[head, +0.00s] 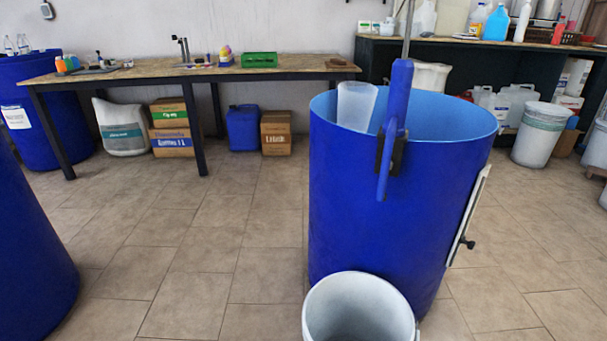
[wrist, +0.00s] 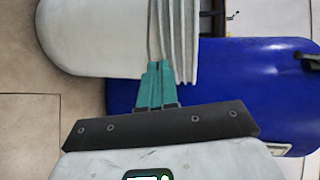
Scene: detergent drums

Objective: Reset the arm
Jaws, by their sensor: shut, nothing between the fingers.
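My gripper (wrist: 160,66) shows in the wrist view with its two teal fingers together and nothing between them. It is not in the head view. A pale grey rounded shape with a ribbed part lies beyond the fingertips; I cannot tell what it is or how far away. A blue rounded surface (wrist: 235,95) lies to the right of the fingers, and I cannot tell whether it is the drum. In the head view a large open blue drum (head: 390,215) stands right of centre, with a translucent container (head: 355,106) inside its rim and a blue-handled mixer (head: 397,100) at its near side.
A white bucket (head: 358,310) stands in front of the drum. Another blue drum (head: 30,250) is at the left edge. A workbench (head: 110,75) with boxes beneath runs along the wall, and a shelf (head: 520,45) holds bottles. Tiled floor (head: 215,245) lies clear left of centre.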

